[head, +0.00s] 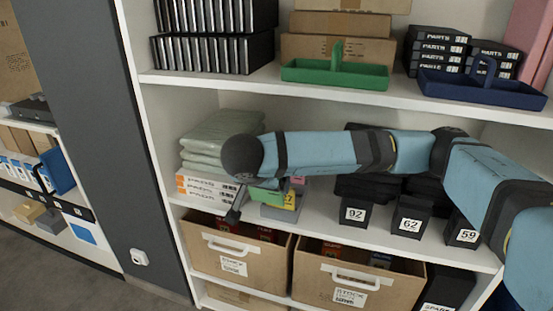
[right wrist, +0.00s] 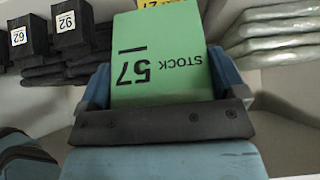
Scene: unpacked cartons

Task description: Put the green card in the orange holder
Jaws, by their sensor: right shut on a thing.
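The green card (right wrist: 150,65) is in my right gripper (right wrist: 160,85). In the right wrist view its face reads STOCK 57, upside down, between the two blue fingers. In the head view a green piece (head: 266,195) shows just below my right wrist, above the middle shelf; most of the gripper is hidden behind the wrist. A yellow card (head: 290,201) ending in 7 stands on a grey base beside it, with a bit of pink above. I cannot make out an orange holder; my arm covers part of the shelf. My left gripper is out of view.
Black bins numbered 92 (head: 354,214), 62 (head: 409,226) and 59 (head: 463,236) stand right on the middle shelf. Folded grey-green bags (head: 215,140) lie on white boxes (head: 205,190) at left. A green caddy (head: 335,76) is on the shelf above, cartons (head: 235,262) below.

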